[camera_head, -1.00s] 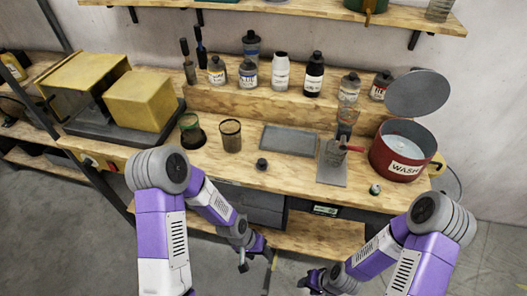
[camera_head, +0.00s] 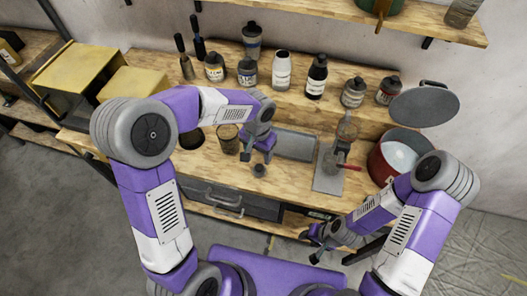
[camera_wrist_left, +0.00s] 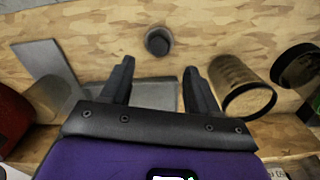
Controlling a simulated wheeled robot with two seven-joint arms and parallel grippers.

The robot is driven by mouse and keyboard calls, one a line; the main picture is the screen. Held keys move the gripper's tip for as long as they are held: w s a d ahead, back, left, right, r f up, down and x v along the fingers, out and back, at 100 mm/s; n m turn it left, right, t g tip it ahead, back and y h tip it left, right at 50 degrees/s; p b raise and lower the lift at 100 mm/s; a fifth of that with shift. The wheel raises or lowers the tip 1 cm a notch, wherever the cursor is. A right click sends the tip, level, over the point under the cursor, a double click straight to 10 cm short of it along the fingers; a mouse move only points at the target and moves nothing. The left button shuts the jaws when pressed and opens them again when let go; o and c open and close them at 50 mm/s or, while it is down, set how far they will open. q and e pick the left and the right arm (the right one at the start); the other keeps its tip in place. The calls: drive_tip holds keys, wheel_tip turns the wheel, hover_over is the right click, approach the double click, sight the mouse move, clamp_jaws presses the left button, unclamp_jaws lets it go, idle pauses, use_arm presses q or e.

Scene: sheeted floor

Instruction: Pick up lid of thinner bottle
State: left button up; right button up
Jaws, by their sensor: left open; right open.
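A small dark round lid (camera_head: 259,171) lies on the wooden workbench near its front edge. In the left wrist view the lid (camera_wrist_left: 158,41) is beyond the fingertips, roughly centred between them. My left gripper (camera_head: 257,158) is open and empty, just above and behind the lid in the head view; the fingers also show in the left wrist view (camera_wrist_left: 159,66). My right gripper (camera_head: 311,246) is open and empty, low in front of the bench.
A glass jar (camera_head: 228,138) stands left of my left gripper. A grey tray (camera_head: 295,145) lies to its right. A red wash pot (camera_head: 388,165) and a metal plate (camera_head: 327,181) are further right. Several bottles line the ledge. The bench around the lid is clear.

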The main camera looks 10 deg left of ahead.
sight(259, 168)
use_arm(q)
drive_tip(key=shift+w+f, duration=0.3)
drive_tip(key=shift+f, duration=0.4)
drive_tip(key=f, duration=0.4)
drive_tip(key=s+f+b, duration=0.1)
drive_tip(key=f, duration=0.1)
use_arm(e)
drive_tip(key=shift+f, duration=0.4)
